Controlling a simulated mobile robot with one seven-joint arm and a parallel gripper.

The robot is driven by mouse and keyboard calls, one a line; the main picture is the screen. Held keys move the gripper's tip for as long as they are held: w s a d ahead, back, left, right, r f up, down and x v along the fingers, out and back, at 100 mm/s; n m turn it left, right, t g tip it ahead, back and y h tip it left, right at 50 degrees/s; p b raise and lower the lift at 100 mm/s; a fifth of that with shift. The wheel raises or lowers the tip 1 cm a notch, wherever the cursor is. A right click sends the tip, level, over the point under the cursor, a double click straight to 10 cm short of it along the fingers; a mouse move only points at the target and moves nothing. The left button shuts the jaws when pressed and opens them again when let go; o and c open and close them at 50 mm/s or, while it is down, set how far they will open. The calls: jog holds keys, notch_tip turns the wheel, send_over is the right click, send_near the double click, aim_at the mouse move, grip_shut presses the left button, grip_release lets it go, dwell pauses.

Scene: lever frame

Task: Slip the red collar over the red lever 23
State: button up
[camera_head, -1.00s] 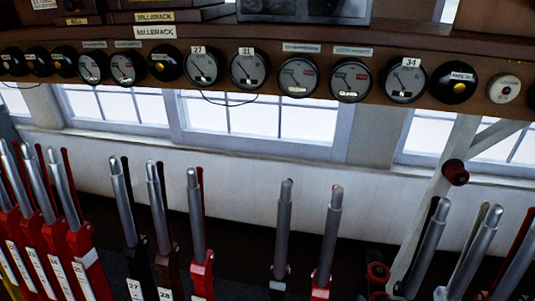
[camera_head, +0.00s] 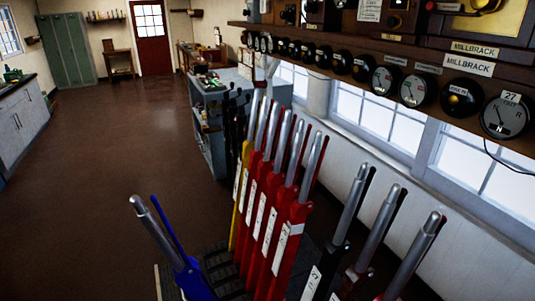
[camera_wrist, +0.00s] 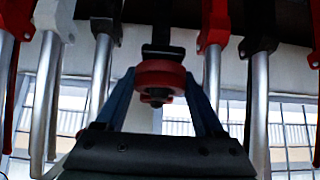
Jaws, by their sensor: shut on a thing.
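In the wrist view my gripper (camera_wrist: 161,82) is shut on the red collar (camera_wrist: 159,71), with one finger on each side of it. The collar is clear of any lever shaft that I can see. In the head view several red levers (camera_head: 285,215) stand in a row, each with a silver handle on a red lower part. Their white plates are too small to read, so I cannot tell which is 23. My gripper and the collar are not in the head view.
A blue lever (camera_head: 165,240) leans apart, nearer to me. A yellow lever (camera_head: 240,195) stands beside the red ones. Dark levers with silver handles (camera_head: 352,205) are to the right. An instrument shelf (camera_head: 345,55) runs above. Open brown floor (camera_head: 110,165) lies left.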

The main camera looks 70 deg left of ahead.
jog(key=shift+r+p, duration=3.6)
jog(key=shift+r, duration=0.7)
